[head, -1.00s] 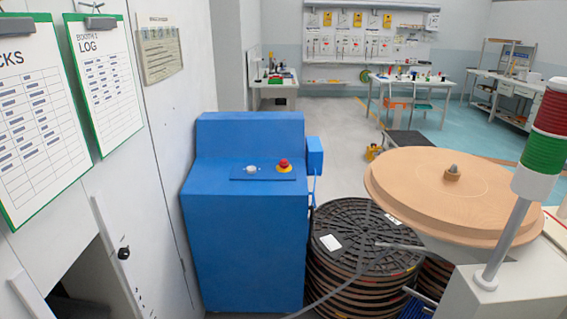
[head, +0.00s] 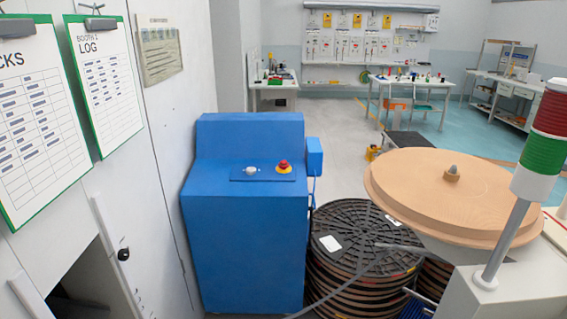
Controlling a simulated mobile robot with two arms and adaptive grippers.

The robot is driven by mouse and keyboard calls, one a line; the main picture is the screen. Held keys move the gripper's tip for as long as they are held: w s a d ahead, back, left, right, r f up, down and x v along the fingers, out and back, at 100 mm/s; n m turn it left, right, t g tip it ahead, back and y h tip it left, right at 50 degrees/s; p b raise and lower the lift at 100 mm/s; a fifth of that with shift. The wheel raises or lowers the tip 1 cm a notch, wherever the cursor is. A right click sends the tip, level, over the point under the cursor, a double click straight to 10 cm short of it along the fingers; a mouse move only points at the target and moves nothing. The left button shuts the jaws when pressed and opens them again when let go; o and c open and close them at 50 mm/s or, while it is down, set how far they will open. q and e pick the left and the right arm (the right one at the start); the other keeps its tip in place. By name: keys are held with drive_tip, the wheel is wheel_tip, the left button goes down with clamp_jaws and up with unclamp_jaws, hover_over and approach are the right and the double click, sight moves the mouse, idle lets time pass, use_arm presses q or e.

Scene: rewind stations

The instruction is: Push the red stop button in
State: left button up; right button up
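I cannot tell from here how far in the red button is. Neither of my grippers shows in the head view, and nothing is touching the button.
Stacked black reels (head: 360,240) stand right of the cabinet. A wooden disc (head: 455,195) and a red-green-white signal tower (head: 540,145) are at the right. Clipboards (head: 105,80) hang on the left wall. Open floor and workbenches (head: 410,84) lie behind.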

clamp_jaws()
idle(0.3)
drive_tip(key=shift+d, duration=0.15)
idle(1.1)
